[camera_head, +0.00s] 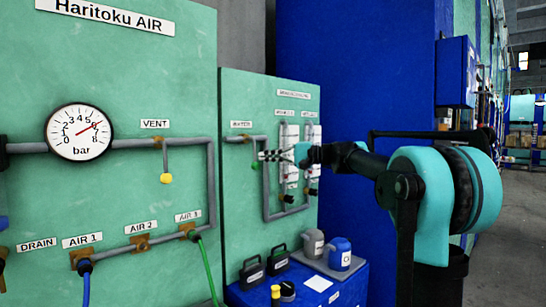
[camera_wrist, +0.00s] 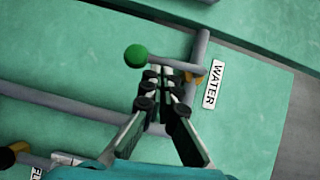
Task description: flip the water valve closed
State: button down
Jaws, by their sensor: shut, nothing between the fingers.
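The water valve shows in the wrist view as a green ball knob (camera_wrist: 136,56) on a thin grey lever that runs right to a brass fitting (camera_wrist: 193,78) on the pipe. The WATER label (camera_wrist: 213,84) is beside the fitting. My gripper (camera_wrist: 158,84) is shut and empty, its fingertips close below the lever in the picture, between knob and fitting; I cannot tell whether they touch it. In the head view my gripper (camera_head: 265,155) reaches left in front of the green panel, just below the water label (camera_head: 241,124).
Grey pipes and two white filter units (camera_head: 292,160) are around my gripper on the panel. Below is a blue cabinet (camera_head: 330,293) with jugs and black-handled items. The large air panel (camera_head: 120,200) with its gauge (camera_head: 80,132) stands to the left.

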jog(key=shift+s+a+f, duration=0.2)
jog(key=shift+s+a, duration=0.25)
jog(key=shift+a, duration=0.1)
